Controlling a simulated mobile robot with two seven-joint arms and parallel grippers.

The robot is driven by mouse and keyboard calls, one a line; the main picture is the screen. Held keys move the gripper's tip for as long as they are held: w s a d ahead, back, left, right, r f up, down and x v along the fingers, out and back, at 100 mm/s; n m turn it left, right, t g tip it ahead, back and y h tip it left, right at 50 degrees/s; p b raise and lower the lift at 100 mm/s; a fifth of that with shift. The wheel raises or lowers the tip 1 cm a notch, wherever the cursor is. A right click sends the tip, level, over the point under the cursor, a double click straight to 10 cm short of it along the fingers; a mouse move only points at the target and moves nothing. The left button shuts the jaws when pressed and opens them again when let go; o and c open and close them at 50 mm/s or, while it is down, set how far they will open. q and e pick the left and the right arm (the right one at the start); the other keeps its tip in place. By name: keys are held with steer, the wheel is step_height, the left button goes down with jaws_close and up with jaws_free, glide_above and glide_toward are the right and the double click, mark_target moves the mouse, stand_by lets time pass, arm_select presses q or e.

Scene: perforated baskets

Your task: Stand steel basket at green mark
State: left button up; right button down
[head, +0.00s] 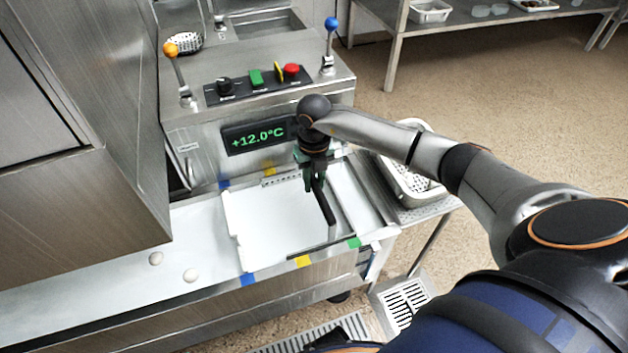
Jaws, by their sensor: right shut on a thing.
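My right gripper (314,188) reaches in from the right over the white work surface and is shut on a dark bar-like handle (326,208). What the handle belongs to is hard to tell from this angle. A green mark (354,243) is on the front edge, to the right of and nearer than the handle. A steel perforated basket (433,195) stands on the side shelf at right, partly behind my right arm. My left gripper is not in view.
A control box (190,135) with levers and a +12.0°C display (258,135) stands behind the surface. Yellow (303,262) and blue (248,280) marks lie along the front edge. A steel cabinet (85,160) closes the left side.

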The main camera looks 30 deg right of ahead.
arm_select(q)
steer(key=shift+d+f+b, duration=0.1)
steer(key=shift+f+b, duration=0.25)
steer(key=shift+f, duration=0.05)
arm_select(e)
steer(key=shift+f, duration=0.5)
steer(key=c, duration=0.6)
jaws_free()
steer(key=shift+f, duration=0.1)
step_height(320, 180, up, 4)
steer(key=shift+r+p, duration=0.2)
steer(key=shift+p, duration=0.35)
arm_select(q)
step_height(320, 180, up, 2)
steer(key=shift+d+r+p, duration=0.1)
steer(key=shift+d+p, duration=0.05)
steer(key=shift+p, duration=0.45)
arm_select(e)
step_height(320, 180, up, 8)
steer(key=shift+r, duration=0.15)
